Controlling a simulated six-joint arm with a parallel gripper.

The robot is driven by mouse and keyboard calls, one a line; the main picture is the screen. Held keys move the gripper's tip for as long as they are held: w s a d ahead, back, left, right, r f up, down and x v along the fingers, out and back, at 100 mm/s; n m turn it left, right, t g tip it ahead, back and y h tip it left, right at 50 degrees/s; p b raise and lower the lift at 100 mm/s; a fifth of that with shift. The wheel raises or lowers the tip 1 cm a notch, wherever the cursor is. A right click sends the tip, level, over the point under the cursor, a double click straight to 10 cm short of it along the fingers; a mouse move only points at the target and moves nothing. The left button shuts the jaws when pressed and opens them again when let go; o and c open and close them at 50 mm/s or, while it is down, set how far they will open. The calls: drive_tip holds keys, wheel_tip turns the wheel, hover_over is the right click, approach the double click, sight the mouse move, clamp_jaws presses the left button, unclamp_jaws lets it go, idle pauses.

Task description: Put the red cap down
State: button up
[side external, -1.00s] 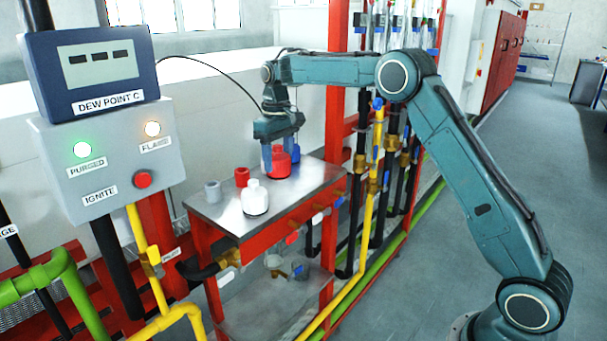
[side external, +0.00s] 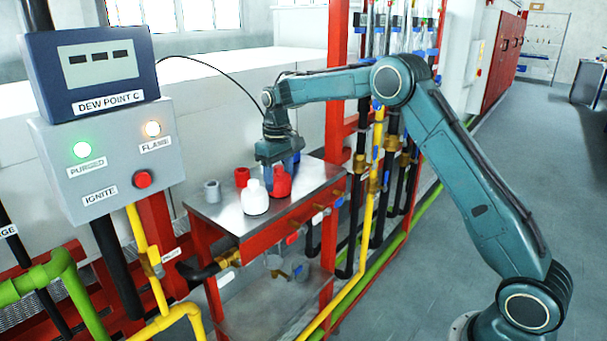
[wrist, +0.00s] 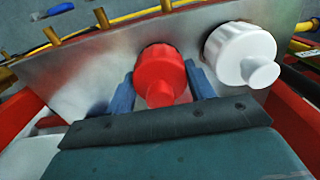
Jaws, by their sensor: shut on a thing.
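A red bottle-shaped piece (side external: 281,184), a wide round body with a narrower neck, stands upright between my gripper's fingers. In the wrist view the red piece (wrist: 160,75) has one blue finger on each side. My gripper (side external: 280,164) points down over the table and is shut on it. Its base is at or very near the metal tabletop; I cannot tell whether it touches. A small red cylinder, which looks like a cap (side external: 242,177), stands apart to the left. My gripper also shows in the wrist view (wrist: 161,90).
A white bottle (side external: 255,198) stands close beside the held piece, also in the wrist view (wrist: 240,55). A grey cylinder (side external: 212,191) stands at the table's left. A blue thing (side external: 296,158) is partly hidden behind.

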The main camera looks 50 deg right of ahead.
drive_tip(key=o, duration=1)
drive_tip(key=shift+f, duration=0.15)
wheel_tip(320, 180, up, 11)
drive_tip(key=shift+r, duration=0.7)
